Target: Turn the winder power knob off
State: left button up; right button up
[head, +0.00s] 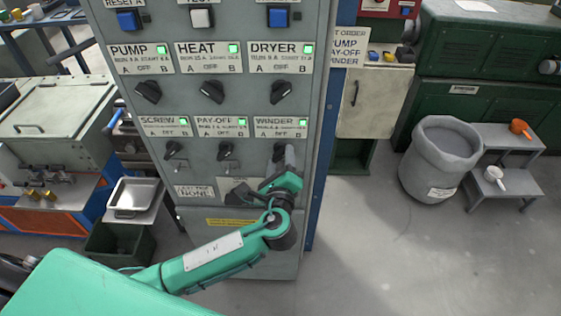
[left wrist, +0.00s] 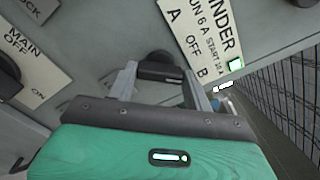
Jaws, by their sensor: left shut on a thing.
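The winder power knob (head: 278,150) is a black rotary knob at the lower right of the grey panel (head: 220,105). The winder label (head: 280,127) above it carries a lit green lamp (head: 303,122) and the marks A, OFF and B. My left gripper (head: 285,155) is shut on this knob and hides part of it in the head view. In the left wrist view, the knob (left wrist: 160,70) sits between the two fingers, below the winder label (left wrist: 197,38). I cannot tell which mark the knob points to. My right gripper is not in view.
The pay-off knob (head: 226,150) and screw knob (head: 172,150) are to the left. The pump (head: 147,92), heat (head: 212,91) and dryer (head: 281,93) knobs are above. A grey drum (head: 440,160) stands at right on open floor.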

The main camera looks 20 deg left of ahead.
pick_arm(q)
jog(key=n+b, duration=0.3)
jog(key=shift+f+n, duration=0.25)
jog(key=shift+n, duration=0.15)
jog(key=shift+n+b, duration=0.9)
jog(key=shift+n, duration=0.2)
jog(key=shift+r+n+b, duration=0.15)
jog(key=shift+n+b, duration=0.5)
jog(key=shift+n, duration=0.35)
jog(key=o, duration=1)
